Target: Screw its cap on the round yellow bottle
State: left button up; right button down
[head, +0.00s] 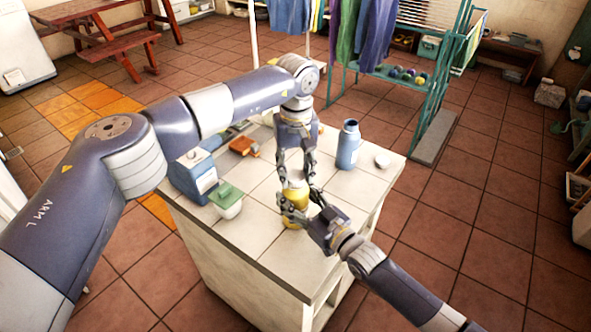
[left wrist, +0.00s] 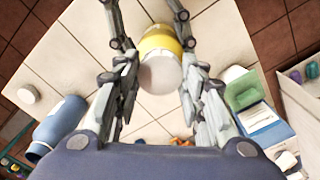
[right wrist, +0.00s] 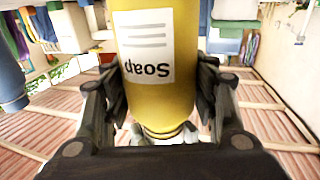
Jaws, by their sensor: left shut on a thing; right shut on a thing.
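The round yellow bottle (head: 294,217) is upright near the counter's front corner. Its label reads "Soap" upside down in the right wrist view (right wrist: 146,48). My right gripper (head: 305,203) is shut around the bottle's body from the front right. A white cap (head: 296,178) is at the top of the bottle; it also shows in the left wrist view (left wrist: 160,75). My left gripper (head: 294,172) reaches down from above and is shut on the cap, one finger on each side. The fingers partly hide where cap and bottle meet, so I cannot tell how tightly it sits.
A blue bottle (head: 348,147) and a loose white cap (head: 382,160) are at the counter's right. A green-lidded white jar (head: 228,203), a blue box (head: 192,176) and an orange-red item (head: 244,146) are at the left. Bare tiles (head: 252,225) lie left of the yellow bottle.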

pick_arm(q)
jog(key=m, duration=0.5)
jog(key=shift+m, duration=0.4)
jog(key=m, duration=0.5)
jog(key=o, duration=0.7)
jog(key=shift+c, duration=0.2)
jog(key=shift+r, duration=2.25)
jog(key=shift+c, duration=0.4)
